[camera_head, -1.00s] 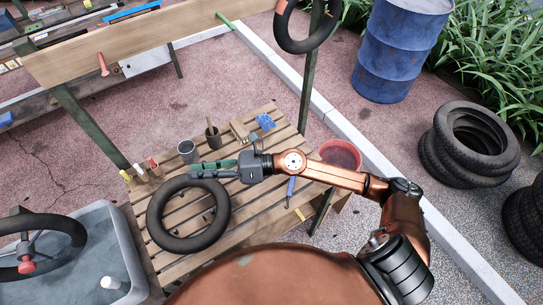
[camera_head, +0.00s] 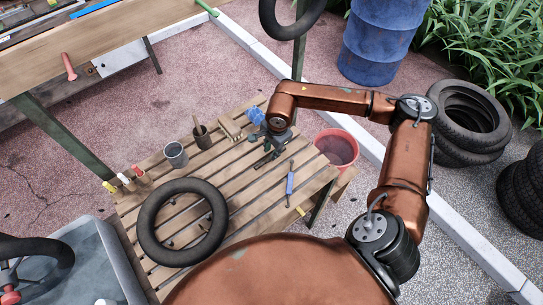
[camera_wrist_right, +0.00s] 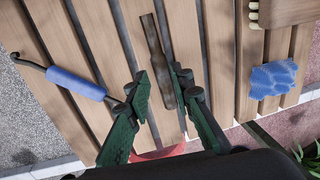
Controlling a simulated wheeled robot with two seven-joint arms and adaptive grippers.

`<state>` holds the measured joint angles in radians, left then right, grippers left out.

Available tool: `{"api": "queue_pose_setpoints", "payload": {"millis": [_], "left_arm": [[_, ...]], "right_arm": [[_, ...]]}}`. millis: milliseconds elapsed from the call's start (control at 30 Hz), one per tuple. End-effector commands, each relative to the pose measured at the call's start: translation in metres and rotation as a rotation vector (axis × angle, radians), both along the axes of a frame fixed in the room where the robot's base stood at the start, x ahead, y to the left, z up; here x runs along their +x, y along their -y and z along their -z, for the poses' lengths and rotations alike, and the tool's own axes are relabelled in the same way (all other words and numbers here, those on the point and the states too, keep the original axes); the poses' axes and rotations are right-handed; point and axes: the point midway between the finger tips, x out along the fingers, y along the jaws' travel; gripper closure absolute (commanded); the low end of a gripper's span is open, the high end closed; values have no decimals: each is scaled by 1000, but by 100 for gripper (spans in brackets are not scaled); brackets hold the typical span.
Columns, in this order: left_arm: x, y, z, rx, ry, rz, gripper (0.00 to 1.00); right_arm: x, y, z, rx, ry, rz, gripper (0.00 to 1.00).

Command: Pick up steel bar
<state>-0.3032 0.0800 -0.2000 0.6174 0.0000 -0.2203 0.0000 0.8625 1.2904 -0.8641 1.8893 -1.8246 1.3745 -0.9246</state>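In the head view my right gripper (camera_head: 267,146) hangs pointing down over the table's right part, and the bar is hard to make out there. My left gripper does not show.
A blue-handled hooked tool (camera_wrist_right: 75,83) lies left of the bar in the wrist view. A blue sponge-like piece (camera_wrist_right: 273,78) and a brush (camera_wrist_right: 285,10) lie to the right. A black tube ring (camera_head: 147,222), a grey cup (camera_head: 176,155) and a red bucket (camera_head: 337,148) are nearby.

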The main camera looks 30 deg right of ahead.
Motion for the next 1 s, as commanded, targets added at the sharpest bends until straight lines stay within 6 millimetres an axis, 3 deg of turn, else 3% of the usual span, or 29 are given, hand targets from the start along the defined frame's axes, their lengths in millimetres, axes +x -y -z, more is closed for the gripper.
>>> {"api": "queue_pose_setpoints", "payload": {"millis": [333,567,867,1000], "left_arm": [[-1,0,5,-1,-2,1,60],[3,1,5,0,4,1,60],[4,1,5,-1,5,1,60],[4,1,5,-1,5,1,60]], "right_arm": [[8,4,45,3,-3,1,79],[8,3,45,3,-1,1,80],[8,3,45,3,-1,1,100],[8,3,45,3,-1,1,100]]}}
